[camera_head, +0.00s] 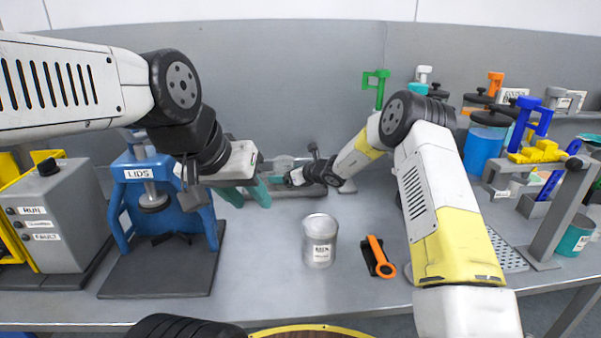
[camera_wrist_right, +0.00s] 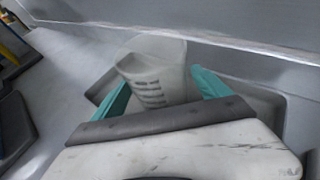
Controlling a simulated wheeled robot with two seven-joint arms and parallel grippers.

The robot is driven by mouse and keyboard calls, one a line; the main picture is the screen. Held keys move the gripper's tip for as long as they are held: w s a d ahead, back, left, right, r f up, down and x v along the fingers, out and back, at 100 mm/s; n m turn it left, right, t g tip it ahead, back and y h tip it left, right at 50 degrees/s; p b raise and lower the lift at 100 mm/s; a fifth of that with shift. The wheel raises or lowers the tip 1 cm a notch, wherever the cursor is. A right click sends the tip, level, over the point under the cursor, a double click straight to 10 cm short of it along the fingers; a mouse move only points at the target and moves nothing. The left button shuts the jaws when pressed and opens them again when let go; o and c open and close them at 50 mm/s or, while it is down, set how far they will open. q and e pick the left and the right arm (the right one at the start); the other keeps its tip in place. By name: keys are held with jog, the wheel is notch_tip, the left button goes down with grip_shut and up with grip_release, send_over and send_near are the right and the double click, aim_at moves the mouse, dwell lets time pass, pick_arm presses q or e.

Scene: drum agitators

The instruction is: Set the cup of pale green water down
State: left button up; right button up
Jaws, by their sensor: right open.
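The cup (camera_wrist_right: 157,68) is pale and see-through with dark graduation marks. In the right wrist view it is between the two teal fingers of my right gripper (camera_wrist_right: 160,82), which are spread apart. Its base is hidden behind the gripper, and the water's green tint is hard to make out. In the head view a small part of the cup (camera_head: 284,162) shows at the back, above a dark grey stand (camera_head: 290,191). My right gripper (camera_head: 275,180) is there, partly covered. My left gripper (camera_head: 248,197) hangs in front, empty, its teal fingers apart.
A blue lid press (camera_head: 150,195) and a grey control box (camera_head: 55,220) stand at left. Jars, including a blue one (camera_head: 484,148), crowd the right.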

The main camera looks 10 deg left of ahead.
jog(key=v, duration=1.1)
jog(key=shift+s, duration=0.15)
jog(key=shift+d+r, duration=0.1)
jog(key=shift+d, duration=0.05)
